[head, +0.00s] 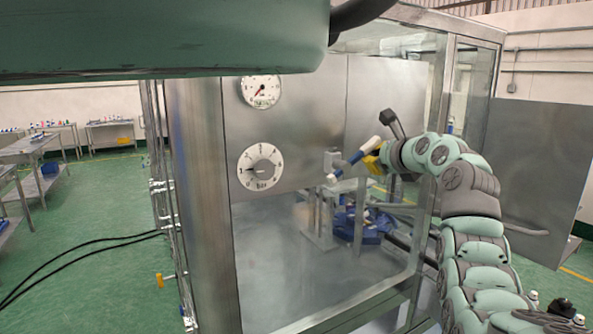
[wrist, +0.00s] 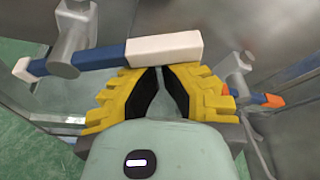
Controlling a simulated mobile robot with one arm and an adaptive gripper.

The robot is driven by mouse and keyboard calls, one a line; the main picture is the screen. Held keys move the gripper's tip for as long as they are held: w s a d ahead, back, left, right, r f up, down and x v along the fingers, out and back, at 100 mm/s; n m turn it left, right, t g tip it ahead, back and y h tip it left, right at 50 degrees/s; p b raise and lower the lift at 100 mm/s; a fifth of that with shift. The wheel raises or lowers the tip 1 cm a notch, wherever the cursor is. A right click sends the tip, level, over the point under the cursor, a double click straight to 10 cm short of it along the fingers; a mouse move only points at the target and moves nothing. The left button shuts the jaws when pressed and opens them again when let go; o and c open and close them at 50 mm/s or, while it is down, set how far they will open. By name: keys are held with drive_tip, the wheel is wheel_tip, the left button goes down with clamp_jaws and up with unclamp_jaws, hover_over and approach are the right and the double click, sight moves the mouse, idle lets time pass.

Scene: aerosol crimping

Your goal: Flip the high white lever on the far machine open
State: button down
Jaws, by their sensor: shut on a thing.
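The high lever (wrist: 165,48) is a bar with a long white end, a blue middle and a small white tip. It is held by a grey metal bracket (wrist: 68,55) and lies across the top of the wrist view. In the head view the lever (head: 350,161) slants inside the glass-fronted machine. My gripper (wrist: 160,70) has yellow fingers with black pads, its tips close together at the lower edge of the lever's white part. It is shut on the lever; the exact contact is hard to see. My gripper also shows in the head view (head: 374,163).
An orange-and-blue handle (wrist: 262,99) on a grey fitting is right of my fingers. Steel panels, a glass front and an open metal door (head: 545,165) bound the space. Two dials (head: 261,167) are on the front panel. A blue fixture (head: 365,228) lies below the lever.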

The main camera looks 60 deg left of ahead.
sight(370, 144)
drive_tip(key=r+n+b, duration=0.1)
drive_tip(key=b, duration=0.1)
drive_tip(key=s+r+n+t+b, duration=0.1)
drive_tip(key=n+b, duration=0.1)
drive_tip(key=b, duration=0.1)
drive_tip(key=s+r+n+t+y+b, duration=0.1)
drive_tip(key=n+b, duration=0.1)
drive_tip(key=b, duration=0.1)
drive_tip(key=shift+r, duration=0.2)
drive_tip(key=shift+s+a+r+n+t+y+b, duration=0.1)
drive_tip(key=shift+s+r+n+t+y+b, duration=0.15)
drive_tip(key=shift+s+r+n+b, duration=0.8)
drive_tip(key=shift+s+a+f+n+t+y+b, duration=0.2)
drive_tip(key=shift+n+b, duration=0.5)
drive_tip(key=shift+b, duration=1.05)
drive_tip(key=shift+s+d+r+n+t+y+b, duration=0.1)
drive_tip(key=shift+s+r+n+t+y+b, duration=0.3)
drive_tip(key=shift+n+b, duration=0.75)
drive_tip(key=shift+s+r+m, duration=0.15)
drive_tip(key=shift+m, duration=0.15)
